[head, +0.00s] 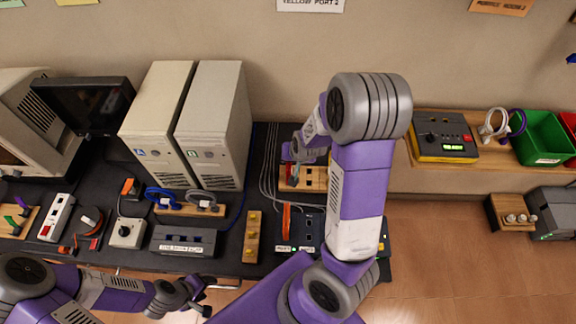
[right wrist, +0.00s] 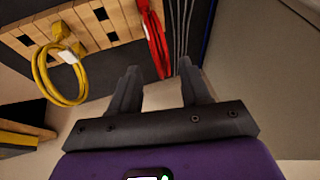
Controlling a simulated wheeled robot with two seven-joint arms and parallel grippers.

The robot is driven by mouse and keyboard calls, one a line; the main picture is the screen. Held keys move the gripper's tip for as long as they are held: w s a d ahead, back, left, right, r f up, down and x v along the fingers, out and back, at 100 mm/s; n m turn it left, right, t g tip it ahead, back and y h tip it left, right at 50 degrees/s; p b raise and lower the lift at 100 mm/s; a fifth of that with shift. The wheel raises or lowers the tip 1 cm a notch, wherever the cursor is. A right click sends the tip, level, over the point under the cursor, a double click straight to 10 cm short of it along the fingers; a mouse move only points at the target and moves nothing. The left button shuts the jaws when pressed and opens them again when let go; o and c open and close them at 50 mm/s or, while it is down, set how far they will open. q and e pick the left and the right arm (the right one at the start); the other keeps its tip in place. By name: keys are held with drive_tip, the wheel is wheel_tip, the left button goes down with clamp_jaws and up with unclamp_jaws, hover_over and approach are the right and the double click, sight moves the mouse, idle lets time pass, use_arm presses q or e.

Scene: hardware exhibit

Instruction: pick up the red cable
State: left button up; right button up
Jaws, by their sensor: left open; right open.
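The red cable (right wrist: 154,42) hangs as a narrow bundle at the right end of a wooden rack (right wrist: 85,30) in the right wrist view. In the head view my right arm reaches over the table to the rack (head: 317,180), and a bit of red shows there below the wrist. My left gripper (head: 201,297) is open and empty near the table's front edge.
A yellow cable (right wrist: 60,72) hangs in a loop on the same rack. Grey cables (right wrist: 182,35) run close beside the red one. Two beige computer towers (head: 212,120) stand left of the right wrist. A shelf at right holds a green bin (head: 541,135).

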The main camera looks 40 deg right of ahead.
drive_tip(key=shift+w+r+b+x, duration=0.1)
drive_tip(key=shift+w+b+x, duration=0.1)
drive_tip(key=shift+x, duration=0.65)
drive_tip(key=shift+w+r+b+x, duration=0.1)
drive_tip(key=shift+b+x, duration=0.1)
drive_tip(key=shift+x, duration=0.65)
drive_tip(key=shift+w+r+b+x, duration=0.1)
drive_tip(key=shift+w+b+x, duration=0.1)
drive_tip(key=shift+x, duration=0.65)
drive_tip(key=shift+d+f, duration=0.1)
drive_tip(key=shift+d, duration=0.1)
drive_tip(key=shift+c, duration=0.5)
clamp_jaws()
